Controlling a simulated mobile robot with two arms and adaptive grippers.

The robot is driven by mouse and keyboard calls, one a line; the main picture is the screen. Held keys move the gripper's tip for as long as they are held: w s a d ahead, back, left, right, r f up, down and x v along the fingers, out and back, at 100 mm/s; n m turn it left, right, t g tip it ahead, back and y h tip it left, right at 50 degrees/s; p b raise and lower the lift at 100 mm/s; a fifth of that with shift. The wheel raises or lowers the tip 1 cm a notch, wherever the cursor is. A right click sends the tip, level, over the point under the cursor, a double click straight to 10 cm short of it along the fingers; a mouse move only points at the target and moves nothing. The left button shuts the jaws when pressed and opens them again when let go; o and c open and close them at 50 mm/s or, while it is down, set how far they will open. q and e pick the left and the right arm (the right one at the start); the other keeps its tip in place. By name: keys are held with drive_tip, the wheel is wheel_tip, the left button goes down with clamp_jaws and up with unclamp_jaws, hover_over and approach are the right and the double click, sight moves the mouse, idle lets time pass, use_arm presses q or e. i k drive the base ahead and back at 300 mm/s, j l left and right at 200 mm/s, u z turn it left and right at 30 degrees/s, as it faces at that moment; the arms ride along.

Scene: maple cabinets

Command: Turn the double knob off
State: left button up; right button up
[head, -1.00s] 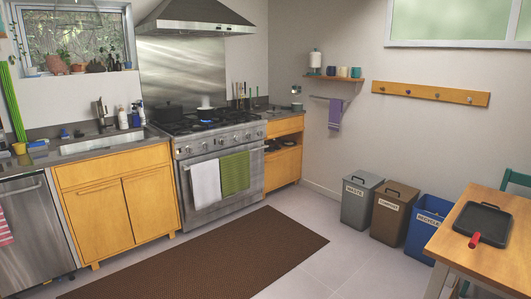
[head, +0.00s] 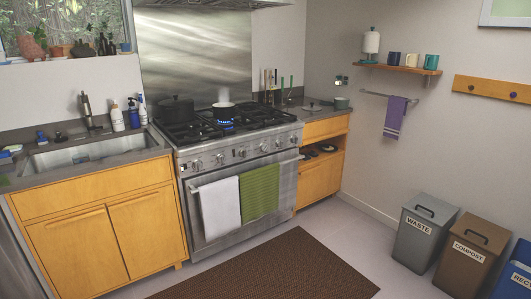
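The stainless steel stove (head: 215,210) stands in the middle of the head view. A row of several knobs (head: 242,152) runs along its front panel. They are too small to tell which one is the double knob or how each is turned. A blue flame (head: 226,124) burns under a white pot (head: 224,111) on a middle burner. A dark lidded pot (head: 176,108) sits on the back left of the cooktop. Neither of my grippers shows in the view.
White and green towels (head: 261,191) hang on the oven handle. A brown mat (head: 270,268) lies on the floor in front of the stove. A sink cabinet (head: 110,235) stands to the left. Waste (head: 428,232) and compost (head: 468,258) bins stand at the right.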

sight(264, 147)
drive_tip(key=i, duration=2.85)
